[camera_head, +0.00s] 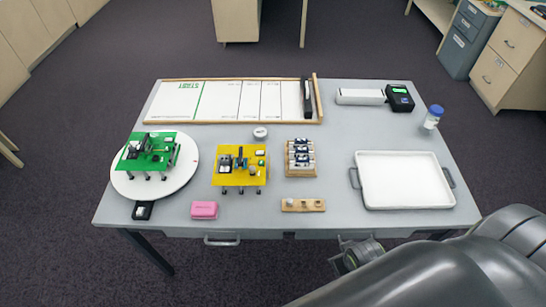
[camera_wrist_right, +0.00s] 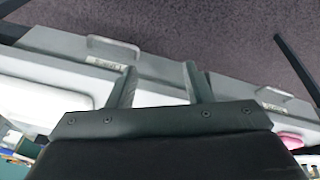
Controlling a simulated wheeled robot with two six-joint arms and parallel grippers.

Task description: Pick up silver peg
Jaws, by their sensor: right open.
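A small wooden block (camera_head: 303,208) with short pegs or holes sits near the front edge of the table in the head view. A small greyish piece (camera_head: 290,202) stands at its left end; it is too small to tell whether it is the silver peg. My right gripper (camera_head: 345,258) is partly visible at the table's front edge, right of and nearer than the block. In the right wrist view, my right gripper (camera_wrist_right: 160,85) has its two fingers apart with nothing between them. The block is not visible there. My left gripper is not in view.
The grey table (camera_head: 345,230) also holds a white tray (camera_head: 405,202), a pink block (camera_head: 204,210), a yellow board (camera_head: 229,178), a battery rack (camera_head: 300,157) and a green board on a white disc (camera_head: 122,182). Bare tabletop lies around the wooden block.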

